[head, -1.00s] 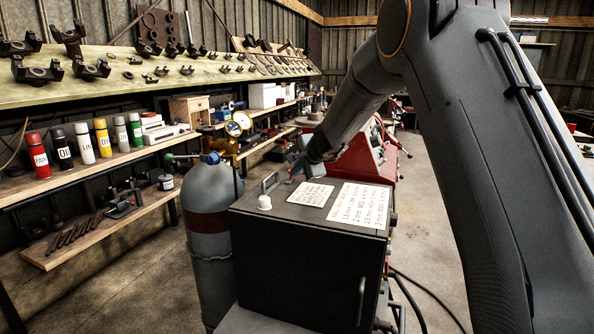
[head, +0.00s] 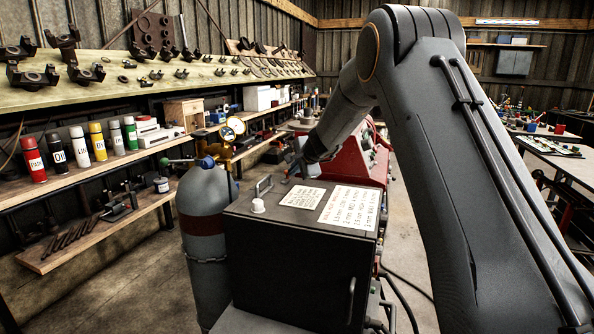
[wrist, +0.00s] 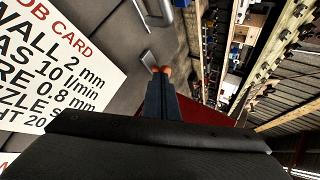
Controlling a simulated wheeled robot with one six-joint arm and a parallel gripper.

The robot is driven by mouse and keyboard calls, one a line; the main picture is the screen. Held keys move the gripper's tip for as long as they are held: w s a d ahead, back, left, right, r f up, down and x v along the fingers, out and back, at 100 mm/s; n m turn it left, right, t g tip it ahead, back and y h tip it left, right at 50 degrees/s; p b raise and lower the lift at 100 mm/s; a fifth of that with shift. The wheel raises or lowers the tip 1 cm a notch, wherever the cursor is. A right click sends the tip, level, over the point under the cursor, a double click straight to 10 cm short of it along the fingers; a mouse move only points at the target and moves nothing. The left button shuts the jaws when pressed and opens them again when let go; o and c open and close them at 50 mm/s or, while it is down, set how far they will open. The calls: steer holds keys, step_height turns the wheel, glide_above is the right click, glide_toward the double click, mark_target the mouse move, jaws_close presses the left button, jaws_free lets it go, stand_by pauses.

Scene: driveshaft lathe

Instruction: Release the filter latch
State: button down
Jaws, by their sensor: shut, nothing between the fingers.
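My gripper (head: 297,167) is over the far end of the dark cabinet's top (head: 268,212). In the wrist view its blue fingers with orange tips (wrist: 161,70) are together, with nothing between them. Just beyond the tips a small flat grey metal piece (wrist: 148,56) shows against the cabinet top; it may be the filter latch, but I cannot be sure. I cannot tell whether the tips touch it. A metal handle (head: 263,186) stands on the cabinet top, left of my gripper. No part is clearly identifiable as the latch in the head view.
A red machine (head: 352,160) is behind. Shelves with bottles (head: 79,146) line the left wall.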

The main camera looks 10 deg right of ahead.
steer(key=shift+s+d+b, duration=0.1)
steer(key=shift+s+b, duration=0.25)
steer(key=shift+s, duration=0.05)
steer(key=shift+s+d+r+b, duration=0.1)
steer(key=shift+s+d+b, duration=0.1)
steer(key=shift+s+b, duration=0.35)
steer(key=shift+s+d+r+b, duration=0.1)
steer(key=shift+s+d+b, duration=0.1)
steer(key=shift+s+b, duration=0.3)
steer(key=b+v, duration=0.1)
steer(key=v, duration=0.9)
steer(key=shift+s, duration=0.3)
steer(key=shift+d, duration=0.1)
